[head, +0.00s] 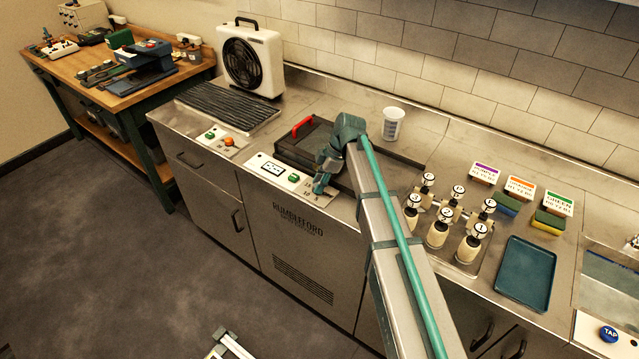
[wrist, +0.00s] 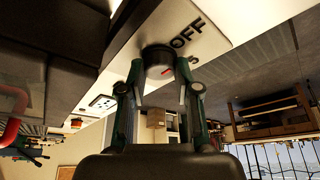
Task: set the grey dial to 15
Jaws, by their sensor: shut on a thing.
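The dial (wrist: 157,56) is a dark grey round knob on a white control panel (wrist: 222,22) in the wrist view. The panel carries "OFF" and a "5" beside it. A short red mark shows on the dial's near edge, toward the side of the "5"; its exact setting is hard to tell. My gripper (wrist: 162,72) is shut on the dial, one finger on each side. In the head view my gripper (head: 320,186) is over the right end of the panel (head: 262,166), hiding the dial.
A dark press with a red handle (head: 303,126) stands behind the panel. A white cup (head: 393,124) is behind my arm. Several stamps, sponges and a blue tray (head: 526,273) are to the right. A white fan (head: 250,60) stands at the back left.

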